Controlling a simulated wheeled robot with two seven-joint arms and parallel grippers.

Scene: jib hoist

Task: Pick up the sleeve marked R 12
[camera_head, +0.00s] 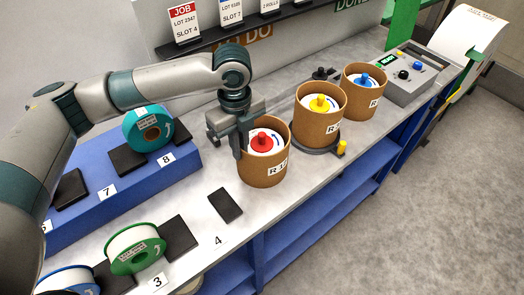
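Three brown cardboard sleeves stand upright on the bench. The nearest sleeve (262,178) has a red knob in its white top and a label reading "R 1" with the last character unclear. The middle sleeve (315,127) has a yellow knob and the far sleeve (355,103) a blue one; their labels show only "R" clearly. My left gripper (226,148) points down at the left rim of the nearest sleeve, its fingers apart. One finger overlaps the rim in the picture; I cannot tell whether it touches. My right gripper is not in view.
A blue stepped rack (85,205) with a teal roll (148,128) stands left. A green roll (135,249) and dark pads lie on the near bench. A grey control box (408,80) stands at the far right. The middle sleeve stands on a dark base (318,150).

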